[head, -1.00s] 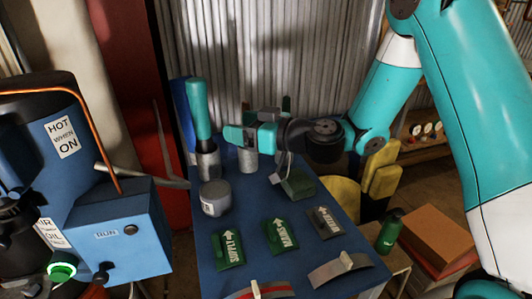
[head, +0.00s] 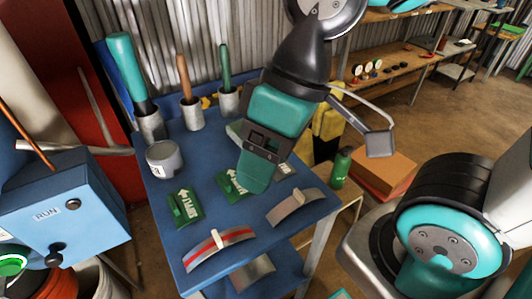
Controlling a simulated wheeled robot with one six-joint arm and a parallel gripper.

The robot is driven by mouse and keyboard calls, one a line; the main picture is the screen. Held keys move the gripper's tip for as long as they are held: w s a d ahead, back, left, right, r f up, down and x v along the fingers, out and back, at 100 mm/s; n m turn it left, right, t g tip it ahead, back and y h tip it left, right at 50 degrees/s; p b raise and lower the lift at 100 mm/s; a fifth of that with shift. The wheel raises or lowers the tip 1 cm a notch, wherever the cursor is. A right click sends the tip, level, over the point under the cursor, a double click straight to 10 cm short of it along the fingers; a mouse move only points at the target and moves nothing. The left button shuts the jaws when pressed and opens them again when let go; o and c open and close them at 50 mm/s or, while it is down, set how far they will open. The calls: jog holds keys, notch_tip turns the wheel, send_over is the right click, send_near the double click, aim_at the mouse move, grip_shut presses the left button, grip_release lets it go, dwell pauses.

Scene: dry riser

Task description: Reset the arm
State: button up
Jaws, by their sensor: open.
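My gripper (head: 262,150) shows in the head view, teal and black, hanging over the middle of the blue table (head: 165,220). Its jaws point down and are open, with nothing seen between them. It covers part of the middle green label block (head: 228,182) and the things behind it. My arm comes down from the top of the picture. A green block marked SUPPLY (head: 185,208) lies to the left of the gripper, apart from it.
Tools with teal, brown and green handles stand in grey cups (head: 190,112) at the table's back. A grey pot (head: 164,160) and curved plates (head: 219,249) are on the table. The blue RUN box (head: 62,212) is left. A green bottle (head: 341,168) stands right, by an orange box (head: 384,172).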

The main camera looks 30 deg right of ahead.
notch_tip(320, 180, up, 10)
jog(key=p, duration=1)
jog(key=shift+r+p, duration=0.25)
jog(key=shift+p, duration=0.05)
